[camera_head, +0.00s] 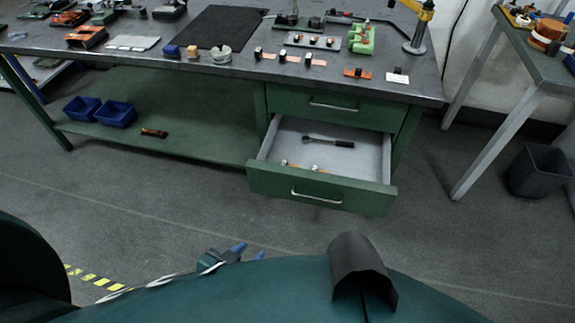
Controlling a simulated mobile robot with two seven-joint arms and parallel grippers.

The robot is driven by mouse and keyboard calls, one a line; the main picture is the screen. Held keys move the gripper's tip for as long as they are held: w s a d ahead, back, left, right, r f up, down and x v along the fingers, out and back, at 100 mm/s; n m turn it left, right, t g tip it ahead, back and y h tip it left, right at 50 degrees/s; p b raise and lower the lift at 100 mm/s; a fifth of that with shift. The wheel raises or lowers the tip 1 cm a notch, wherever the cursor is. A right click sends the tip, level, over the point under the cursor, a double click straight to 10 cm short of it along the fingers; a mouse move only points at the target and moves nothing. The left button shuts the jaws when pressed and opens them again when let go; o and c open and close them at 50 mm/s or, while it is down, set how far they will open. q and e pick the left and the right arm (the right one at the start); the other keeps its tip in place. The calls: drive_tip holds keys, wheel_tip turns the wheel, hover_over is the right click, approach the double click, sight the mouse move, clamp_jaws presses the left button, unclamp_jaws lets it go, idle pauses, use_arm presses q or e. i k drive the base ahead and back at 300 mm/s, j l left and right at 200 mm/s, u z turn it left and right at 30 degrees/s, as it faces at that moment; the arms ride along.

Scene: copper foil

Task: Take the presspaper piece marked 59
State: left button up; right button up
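No mark 59 can be read at this size, so I cannot tell which piece is the presspaper piece. A small pale piece with a dark block on it (397,77) lies near the right front of the bench top (225,78). An orange-copper piece (357,73) lies just left of it, and several copper strips with dark and white blocks (290,58) lie further left. My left gripper (249,251), with two blue fingertips spread apart, is low in front of the bench, far from these pieces. It looks open and empty. My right gripper is not in view.
A drawer (322,196) stands open below the bench, with a black-handled tool (328,141) inside. Blue bins (115,113) sit on the lower shelf. A lamp stand (416,45) is at the right end. A dark waste bin (541,170) stands right. The floor between is clear.

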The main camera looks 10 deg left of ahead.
sight(285, 163)
drive_tip(key=l+u, duration=0.1)
drive_tip(key=u, duration=0.3)
drive_tip(key=i+j, duration=0.55)
drive_tip(key=z, duration=0.4)
drive_tip(key=i+j+z, duration=0.1)
drive_tip(key=z, duration=0.25)
drive_tip(key=j+z, duration=0.15)
drive_tip(key=z, duration=0.25)
drive_tip(key=j+z, duration=0.1)
drive_tip(key=z, duration=0.25)
drive_tip(key=i+j, duration=0.05)
